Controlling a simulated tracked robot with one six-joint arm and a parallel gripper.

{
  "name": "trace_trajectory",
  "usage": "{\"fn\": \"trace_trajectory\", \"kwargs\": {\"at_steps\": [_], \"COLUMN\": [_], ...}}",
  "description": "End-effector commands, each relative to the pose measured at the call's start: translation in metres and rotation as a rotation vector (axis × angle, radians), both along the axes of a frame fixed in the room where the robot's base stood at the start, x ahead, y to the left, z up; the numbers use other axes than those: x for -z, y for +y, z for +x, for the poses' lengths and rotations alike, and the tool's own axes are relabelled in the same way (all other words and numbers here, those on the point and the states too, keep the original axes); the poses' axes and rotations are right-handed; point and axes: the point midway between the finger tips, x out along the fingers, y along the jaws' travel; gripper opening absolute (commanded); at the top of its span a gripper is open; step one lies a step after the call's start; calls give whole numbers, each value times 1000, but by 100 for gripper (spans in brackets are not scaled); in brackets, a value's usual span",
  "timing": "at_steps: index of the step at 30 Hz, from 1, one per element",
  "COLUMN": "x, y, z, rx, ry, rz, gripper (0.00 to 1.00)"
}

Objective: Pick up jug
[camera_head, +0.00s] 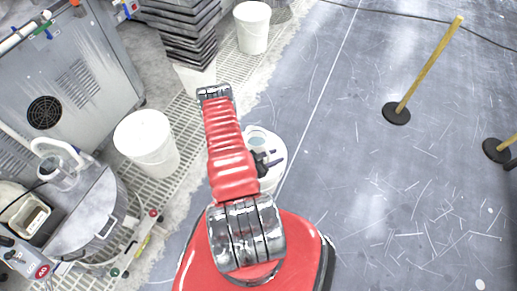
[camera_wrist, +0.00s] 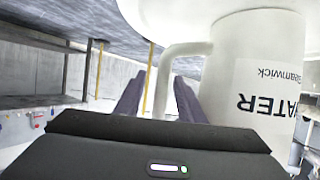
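The jug (camera_wrist: 230,60) is white with a side handle (camera_wrist: 166,62) and a label reading "WATER" and "Steamwick". The wrist view is upside down, so the label reads inverted. In the head view the jug (camera_head: 256,141) is partly hidden behind my red arm. My gripper (camera_wrist: 158,88) has its two dark fingers apart, with the lower handle between them in this view. I cannot tell whether either finger touches it.
The jug stands on a white round support (camera_wrist: 190,14). White buckets (camera_head: 148,145) (camera_head: 252,30), stacked dark trays (camera_head: 185,30) and a grey machine (camera_head: 75,85) are at the left. Yellow posts (camera_head: 430,65) on dark bases stand at the right. Open grey floor lies between.

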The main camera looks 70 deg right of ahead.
Motion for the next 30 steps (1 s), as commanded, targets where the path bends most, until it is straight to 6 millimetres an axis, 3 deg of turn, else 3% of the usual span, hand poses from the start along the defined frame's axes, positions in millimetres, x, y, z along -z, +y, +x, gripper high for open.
{"fn": "trace_trajectory", "kwargs": {"at_steps": [5, 20, 30], "x": [0, 0, 0], "y": [0, 0, 0], "z": [0, 0, 0], "rx": [0, 0, 0], "ry": [0, 0, 0], "rz": [0, 0, 0], "gripper": [35, 0, 0]}}
